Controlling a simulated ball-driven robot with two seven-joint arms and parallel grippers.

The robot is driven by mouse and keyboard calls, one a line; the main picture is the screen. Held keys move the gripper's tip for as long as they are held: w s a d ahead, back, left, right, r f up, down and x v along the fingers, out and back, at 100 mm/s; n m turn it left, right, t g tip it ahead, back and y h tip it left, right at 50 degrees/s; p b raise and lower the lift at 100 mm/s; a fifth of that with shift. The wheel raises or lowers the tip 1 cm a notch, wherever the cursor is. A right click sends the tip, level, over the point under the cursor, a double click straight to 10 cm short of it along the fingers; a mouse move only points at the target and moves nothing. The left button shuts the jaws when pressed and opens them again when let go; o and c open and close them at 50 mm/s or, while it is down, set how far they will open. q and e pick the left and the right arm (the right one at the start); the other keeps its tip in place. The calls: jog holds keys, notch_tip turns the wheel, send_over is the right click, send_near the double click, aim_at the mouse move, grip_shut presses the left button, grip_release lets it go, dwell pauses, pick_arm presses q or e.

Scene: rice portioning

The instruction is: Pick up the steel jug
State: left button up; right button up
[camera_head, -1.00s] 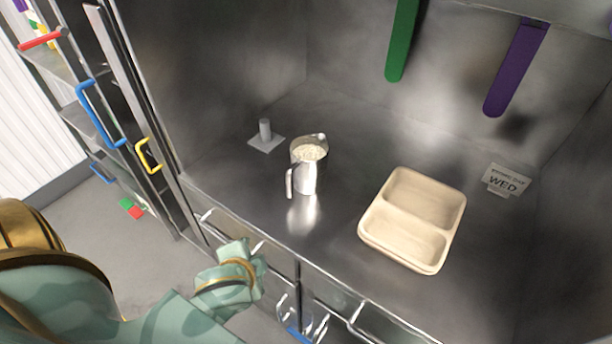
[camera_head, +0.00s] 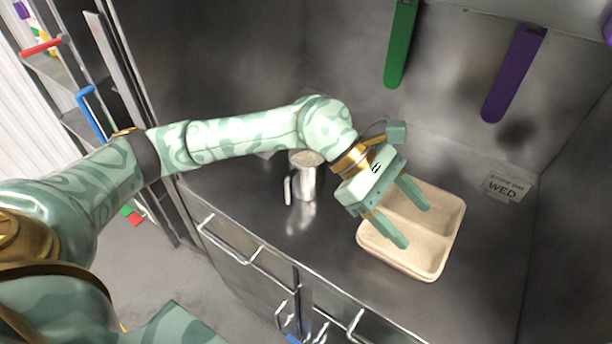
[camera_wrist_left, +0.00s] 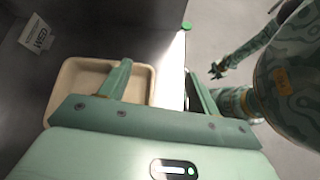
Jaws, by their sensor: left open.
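The steel jug (camera_head: 304,181) stands upright on the metal counter, left of centre in the head view, with its handle toward the lower left. Rice shows inside its top, and my left arm hides part of its rim. My left gripper (camera_head: 418,226) is open and empty, above the two-compartment tray, to the right of the jug and apart from it. In the left wrist view the open fingers (camera_wrist_left: 157,85) show with the tray beyond one of them. The jug does not show there. My right gripper cannot be made out in the head view.
The beige two-compartment tray (camera_head: 447,240) sits on the counter under my left gripper. A card reading WED (camera_head: 504,187) stands behind it to the right. Green (camera_head: 400,45) and purple (camera_head: 513,75) strips hang on the back wall. Drawer handles (camera_head: 230,240) line the counter front.

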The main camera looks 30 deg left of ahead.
pick_arm(q)
jog(key=w+a+y, duration=0.3)
jog(key=a+y, duration=0.1)
jog(key=a, duration=0.3)
jog(key=w+a+y, duration=0.2)
jog(key=a+y, duration=0.1)
jog(key=a, duration=0.5)
notch_tip(320, 180, up, 2)
jog(key=n+y, duration=0.1)
jog(key=y, duration=0.3)
send_over(291, 174)
jog(key=shift+t, duration=0.3)
notch_tip(291, 174, down, 11)
jog(key=b, duration=0.3)
jog(key=shift+f, duration=0.2)
jog(key=shift+r, duration=0.1)
jog(key=shift+c, duration=1.2)
jog(key=c, duration=1)
grip_shut()
jog(key=shift+r, duration=0.1)
